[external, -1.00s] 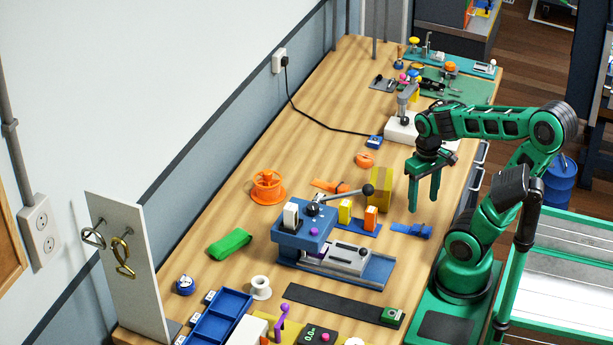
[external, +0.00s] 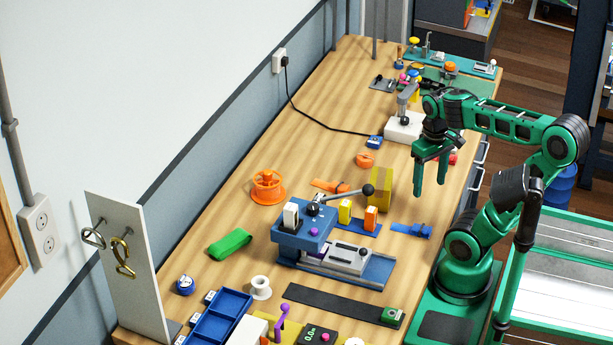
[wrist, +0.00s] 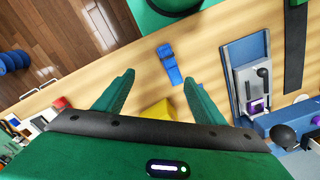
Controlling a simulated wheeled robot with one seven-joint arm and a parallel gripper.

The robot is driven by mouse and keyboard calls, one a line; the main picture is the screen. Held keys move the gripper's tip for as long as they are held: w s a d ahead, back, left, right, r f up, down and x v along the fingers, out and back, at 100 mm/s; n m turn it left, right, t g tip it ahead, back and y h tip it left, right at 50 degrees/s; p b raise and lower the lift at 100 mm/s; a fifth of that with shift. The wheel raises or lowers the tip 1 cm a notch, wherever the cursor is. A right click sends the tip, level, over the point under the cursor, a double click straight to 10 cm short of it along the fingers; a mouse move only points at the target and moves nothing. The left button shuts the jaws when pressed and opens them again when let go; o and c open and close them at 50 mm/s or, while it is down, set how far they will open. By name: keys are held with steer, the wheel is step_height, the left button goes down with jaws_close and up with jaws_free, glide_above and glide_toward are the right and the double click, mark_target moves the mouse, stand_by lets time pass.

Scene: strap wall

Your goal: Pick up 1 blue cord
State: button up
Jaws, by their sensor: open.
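A blue cord (external: 411,230), bundled like a short flat strap, lies on the wooden bench near its right edge. It also shows in the wrist view (wrist: 169,64), ahead of and between my fingertips. My gripper (external: 430,186) is open and empty, its fingers pointing down above the bench, farther up the picture than the cord. In the wrist view my gripper (wrist: 159,79) has its two green fingers spread apart, and nothing is between them. The cord is not touched and is fully visible.
A blue and grey clamp fixture (external: 335,258) with a black-knobbed lever stands left of the cord. A dark strap (external: 335,304) lies lower down. Bare wood surrounds the cord.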

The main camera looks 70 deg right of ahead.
steer(key=w+a+r+m+h, duration=0.1)
steer(key=w+r, duration=0.2)
steer(key=w, duration=0.5)
steer(key=w+a+r+m, duration=0.1)
steer(key=w+a+r, duration=0.15)
steer(key=w, duration=0.45)
steer(key=w+a+r+m, duration=0.1)
steer(key=w+a, duration=0.3)
steer(key=w, duration=0.4)
steer(key=w+a+r+m, duration=0.1)
steer(key=w+a, duration=0.3)
steer(key=w, duration=0.4)
steer(key=m+y, duration=0.5)
steer(key=m, duration=0.2)
glide_above(184, 281)
steer(key=d, duration=0.4)
step_height(184, 281, down, 12)
steer(key=x, duration=1)
steer(key=shift+a+f, duration=0.25)
steer(key=c, duration=1.2)
